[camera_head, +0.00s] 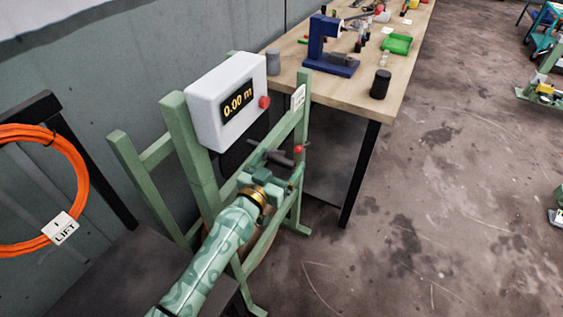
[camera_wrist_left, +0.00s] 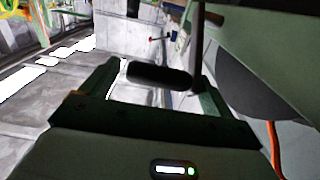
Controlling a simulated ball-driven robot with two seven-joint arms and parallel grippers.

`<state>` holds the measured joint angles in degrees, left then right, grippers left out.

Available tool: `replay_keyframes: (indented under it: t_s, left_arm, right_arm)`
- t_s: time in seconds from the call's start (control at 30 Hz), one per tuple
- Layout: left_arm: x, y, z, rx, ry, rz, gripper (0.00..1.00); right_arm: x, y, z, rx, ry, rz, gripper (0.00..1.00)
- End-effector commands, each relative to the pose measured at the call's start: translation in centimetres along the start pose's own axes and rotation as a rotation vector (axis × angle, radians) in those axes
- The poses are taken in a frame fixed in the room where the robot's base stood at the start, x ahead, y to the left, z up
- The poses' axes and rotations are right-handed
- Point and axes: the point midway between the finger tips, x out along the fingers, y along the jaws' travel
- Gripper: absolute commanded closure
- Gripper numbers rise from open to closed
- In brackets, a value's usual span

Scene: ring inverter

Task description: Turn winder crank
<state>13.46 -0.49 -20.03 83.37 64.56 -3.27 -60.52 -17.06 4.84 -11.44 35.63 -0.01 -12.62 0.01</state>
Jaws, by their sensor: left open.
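The winder is a green frame (camera_head: 178,135) with a white meter box (camera_head: 207,101) whose display reads 0.00 m. Its crank has a dark cylindrical handle (camera_head: 279,158) on the near side below the meter box; the handle also shows in the left wrist view (camera_wrist_left: 158,75), beside a thin dark rod. My left gripper (camera_head: 281,171) is at the crank handle. In the left wrist view its open fingers (camera_wrist_left: 158,82) stand on either side of the handle, with a gap visible at the left. Contact is not clear. My right gripper is not in view.
A red button (camera_head: 264,102) sits on the meter box. An orange coil (camera_head: 75,160) with a LIFT tag hangs at the left. A wooden workbench (camera_head: 340,93) behind carries a blue device (camera_head: 331,48), a dark cylinder (camera_head: 380,84) and a green tray (camera_head: 397,44).

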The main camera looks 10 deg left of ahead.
Motion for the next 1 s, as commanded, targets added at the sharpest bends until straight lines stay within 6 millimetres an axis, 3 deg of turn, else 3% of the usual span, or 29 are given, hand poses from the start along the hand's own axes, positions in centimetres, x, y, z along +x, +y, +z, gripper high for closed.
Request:
replay_keyframes:
  t_s: [0.13, 0.4, 0.47, 0.6, 0.83, 1.0]
  left_arm:
    - [1.1, 0.0, 0.1, 0.001, -0.001, 0.001, 0.13]
    - [1.2, 0.0, 0.0, 0.000, -0.001, 0.001, 0.13]
    - [1.2, 0.0, 0.0, 0.000, 0.000, 0.001, 0.27]
    - [1.2, 0.2, 0.0, 0.000, -0.001, 0.003, 0.66]
    - [1.2, 0.3, -0.4, 0.001, -0.013, 0.006, 0.66]
    - [1.6, 0.5, -1.5, -0.001, -0.062, 0.008, 0.66]
  right_arm:
    - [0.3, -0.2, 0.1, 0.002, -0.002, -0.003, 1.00]
    - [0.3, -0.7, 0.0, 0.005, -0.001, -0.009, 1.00]
    - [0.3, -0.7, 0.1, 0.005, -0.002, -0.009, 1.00]
    - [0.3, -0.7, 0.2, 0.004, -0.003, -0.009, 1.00]
    - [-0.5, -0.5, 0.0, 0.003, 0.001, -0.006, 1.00]
    - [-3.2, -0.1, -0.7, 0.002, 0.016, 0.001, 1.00]
